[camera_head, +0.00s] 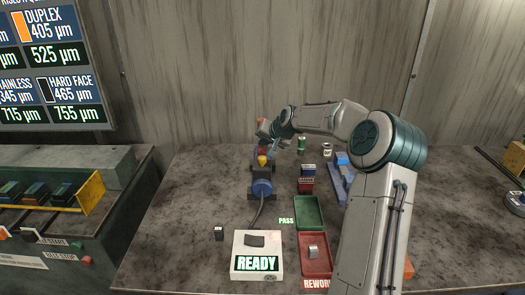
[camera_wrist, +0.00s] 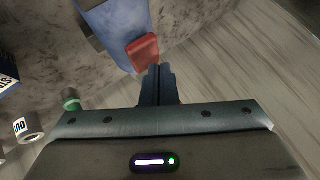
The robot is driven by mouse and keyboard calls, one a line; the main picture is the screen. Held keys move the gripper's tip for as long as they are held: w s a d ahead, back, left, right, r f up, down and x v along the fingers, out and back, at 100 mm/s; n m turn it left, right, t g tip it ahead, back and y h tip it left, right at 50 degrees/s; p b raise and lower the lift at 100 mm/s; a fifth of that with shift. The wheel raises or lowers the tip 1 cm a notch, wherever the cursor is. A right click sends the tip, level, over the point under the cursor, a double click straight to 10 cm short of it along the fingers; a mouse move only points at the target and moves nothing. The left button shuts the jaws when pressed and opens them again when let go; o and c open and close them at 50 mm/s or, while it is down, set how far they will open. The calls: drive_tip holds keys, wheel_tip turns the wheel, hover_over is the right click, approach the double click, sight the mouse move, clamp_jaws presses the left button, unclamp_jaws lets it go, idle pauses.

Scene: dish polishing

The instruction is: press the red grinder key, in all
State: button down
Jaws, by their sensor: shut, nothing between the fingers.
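The red key (camera_wrist: 143,52) shows in the wrist view at the end of a blue grinder body (camera_wrist: 112,22). My gripper (camera_wrist: 158,70) is shut and empty, its fingertips just below and right of the key in that view. I cannot tell whether they touch it. In the head view, the grinder (camera_head: 261,188) stands on the bench, with a blue round housing and a yellow part. My gripper (camera_head: 268,132) is at its far end. The key cannot be made out clearly there, being partly behind my gripper.
A white READY box (camera_head: 257,264) is cabled to the grinder. A green PASS tray (camera_head: 309,228) and a red REWORK tray (camera_head: 316,267) lie to its right. A green can (camera_head: 301,144) and a white can (camera_head: 327,150) stand behind. The bench left of the grinder is clear.

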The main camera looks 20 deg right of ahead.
sight(264, 150)
drive_tip(key=shift+f+b, duration=0.45)
drive_tip(key=shift+f, duration=0.15)
idle(0.7)
drive_tip(key=shift+r, duration=0.15)
idle(0.3)
drive_tip(key=shift+r+p, duration=0.5)
drive_tip(key=shift+r, duration=0.3)
drive_tip(key=shift+r+p, duration=1.45)
drive_tip(key=shift+r, duration=1.05)
